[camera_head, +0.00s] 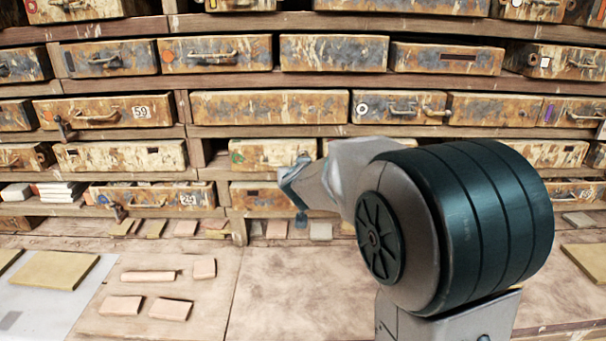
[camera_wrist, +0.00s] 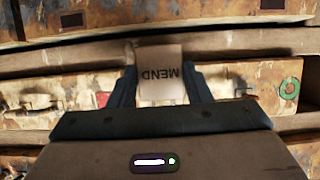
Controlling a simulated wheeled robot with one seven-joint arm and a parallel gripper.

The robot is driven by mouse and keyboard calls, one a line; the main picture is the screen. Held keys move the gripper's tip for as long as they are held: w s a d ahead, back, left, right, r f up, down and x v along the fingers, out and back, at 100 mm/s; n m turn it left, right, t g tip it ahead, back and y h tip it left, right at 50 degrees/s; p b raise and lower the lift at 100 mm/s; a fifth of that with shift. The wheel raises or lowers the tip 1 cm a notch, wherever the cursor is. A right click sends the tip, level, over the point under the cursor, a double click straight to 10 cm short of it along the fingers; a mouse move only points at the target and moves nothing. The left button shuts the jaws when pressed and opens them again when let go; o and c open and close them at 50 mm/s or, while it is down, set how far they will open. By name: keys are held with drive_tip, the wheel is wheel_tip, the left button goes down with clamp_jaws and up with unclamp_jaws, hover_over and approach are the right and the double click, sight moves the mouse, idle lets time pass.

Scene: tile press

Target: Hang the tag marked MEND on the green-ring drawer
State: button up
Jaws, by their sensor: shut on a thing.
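My gripper (camera_wrist: 161,88) is shut on a pale tag (camera_wrist: 161,66) marked MEND, which reads upside down in the wrist view. The tag sits between the two dark fingers. Behind it is the green-ring drawer (camera_wrist: 225,82), a worn cream and rust front with a green ring (camera_wrist: 289,88) at its right end in this view. My gripper and the tag cover the drawer's middle. In the head view the drawer (camera_head: 262,153) shows its green mark at the left end, and my gripper (camera_head: 296,198) is in front of its right part. I cannot make out the tag there.
Worn drawers fill the shelves around, among them one marked 59 (camera_head: 100,111) and a slotted drawer (camera_head: 252,195) below. Several pinkish tiles (camera_head: 122,305) lie on the bench (camera_head: 270,290). A yellowish slab (camera_head: 55,270) lies at left. The bench middle is clear.

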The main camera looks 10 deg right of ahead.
idle(0.4)
drive_tip(key=o, duration=1)
drive_tip(key=shift+o, duration=0.2)
drive_tip(key=s+a+r+n+g+y+p, duration=0.1)
drive_tip(key=s+a+r+y+p, duration=0.15)
drive_tip(key=s, duration=0.55)
drive_tip(key=s+a+r+n+y+p, duration=0.15)
drive_tip(key=s+a, duration=0.25)
drive_tip(key=s, duration=0.4)
drive_tip(key=s+d+f+g, duration=0.2)
drive_tip(key=s+g, duration=0.1)
drive_tip(key=s, duration=0.3)
drive_tip(key=s+d+f+g+h, duration=0.1)
drive_tip(key=s+d+f+g, duration=0.1)
drive_tip(key=s, duration=0.4)
drive_tip(key=s+d+f+g, duration=0.2)
drive_tip(key=s+f+g, duration=0.1)
drive_tip(key=s, duration=0.4)
drive_tip(key=shift+f+g+p, duration=0.4)
drive_tip(key=shift+g, duration=0.1)
drive_tip(key=shift+s, duration=0.1)
